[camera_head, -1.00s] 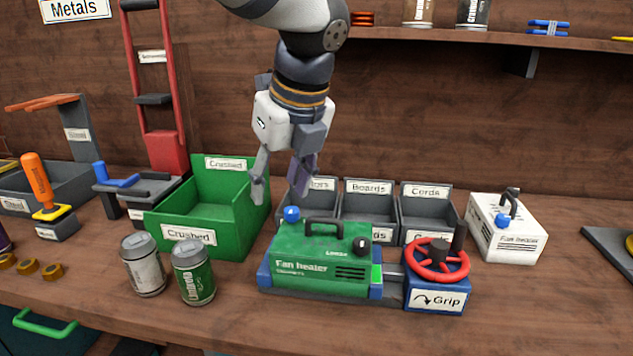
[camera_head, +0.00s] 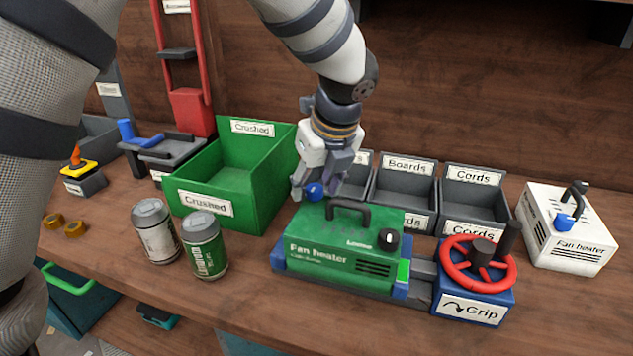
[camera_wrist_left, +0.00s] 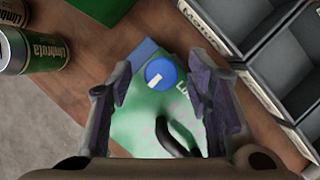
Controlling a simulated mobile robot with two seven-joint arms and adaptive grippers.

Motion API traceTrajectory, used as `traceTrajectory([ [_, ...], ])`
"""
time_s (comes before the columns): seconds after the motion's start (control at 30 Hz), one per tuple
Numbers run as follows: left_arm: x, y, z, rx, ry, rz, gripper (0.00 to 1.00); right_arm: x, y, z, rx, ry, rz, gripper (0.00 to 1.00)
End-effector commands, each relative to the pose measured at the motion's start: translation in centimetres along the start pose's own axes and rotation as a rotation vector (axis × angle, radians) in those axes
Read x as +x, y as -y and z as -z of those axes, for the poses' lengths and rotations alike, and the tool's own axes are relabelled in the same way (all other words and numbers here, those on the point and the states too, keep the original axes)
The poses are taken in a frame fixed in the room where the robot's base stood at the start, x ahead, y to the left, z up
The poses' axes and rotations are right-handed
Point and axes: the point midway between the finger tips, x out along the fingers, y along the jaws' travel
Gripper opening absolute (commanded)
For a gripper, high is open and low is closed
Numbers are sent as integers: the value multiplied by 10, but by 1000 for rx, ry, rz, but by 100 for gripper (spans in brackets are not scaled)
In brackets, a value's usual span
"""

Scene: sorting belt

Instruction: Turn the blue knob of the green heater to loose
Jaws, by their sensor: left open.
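My left gripper (camera_head: 315,188) points down over that knob. In the left wrist view the blue knob (camera_wrist_left: 160,73) with its white mark lies between the two open fingers (camera_wrist_left: 162,95), apart from both. The heater's green top (camera_wrist_left: 140,120) shows below it. My right gripper is not in view.
A red wheel (camera_head: 478,262) on a blue block labelled Grip stands right of the heater. A green Crushed bin (camera_head: 205,203), two cans (camera_head: 205,245) and grey bins (camera_head: 405,190) stand around it. A white fan heater (camera_head: 568,228) stands at the right.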

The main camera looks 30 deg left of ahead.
Motion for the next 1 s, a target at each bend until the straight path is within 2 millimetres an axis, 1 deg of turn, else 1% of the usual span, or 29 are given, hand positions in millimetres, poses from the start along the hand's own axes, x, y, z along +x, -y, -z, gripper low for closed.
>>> traceTrajectory([
  [0.17,-1,0,0,-1,1,1,46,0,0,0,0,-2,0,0],
  [0.2,-1,0,0,-1,1,2,41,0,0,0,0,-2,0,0],
  [0.27,-1,0,0,-1,1,2,27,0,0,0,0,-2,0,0],
  [0.3,-1,0,0,-1,1,2,18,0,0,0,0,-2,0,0],
  [0.37,-1,0,0,-1,1,2,5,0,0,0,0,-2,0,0],
  [0.4,-1,0,0,-1,1,1,0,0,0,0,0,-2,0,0],
  [0.6,-1,0,0,-6,1,-1,0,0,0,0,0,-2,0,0],
  [0.77,-1,1,0,-44,1,-17,0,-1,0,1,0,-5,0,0],
  [1.0,0,2,0,-189,0,-79,0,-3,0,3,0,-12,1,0],
])
